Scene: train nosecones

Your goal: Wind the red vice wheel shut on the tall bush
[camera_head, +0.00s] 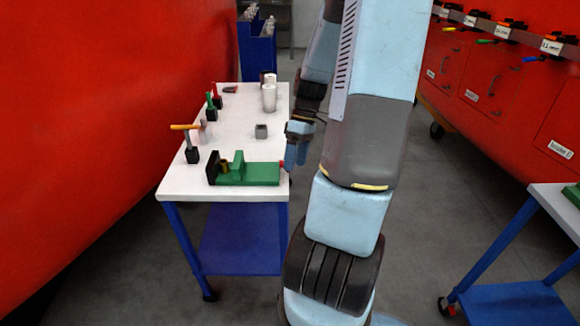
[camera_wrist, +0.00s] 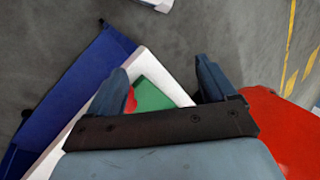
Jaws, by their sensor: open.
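The green vice (camera_head: 262,174) lies on the white table near its front, with a black end block (camera_head: 213,167) at left. A small brass-coloured piece (camera_head: 224,167), apparently the tall bush, stands between the block and the green jaw; contact is unclear. The red vice wheel (camera_head: 283,165) shows as a small red bit at the vice's right end, mostly hidden by my gripper (camera_head: 296,156). My gripper is open, pointing down at that end. In the wrist view, the red wheel (camera_wrist: 131,100) shows beside the left finger of my gripper (camera_wrist: 160,72), with the green vice (camera_wrist: 152,94) behind.
On the white table (camera_head: 180,190) stand an orange-handled tool in a black block (camera_head: 192,153), a small grey block (camera_head: 261,131) and pale cylinders (camera_head: 269,97). A red wall (camera_head: 90,130) flanks the left. A second table (camera_head: 555,205) is at right.

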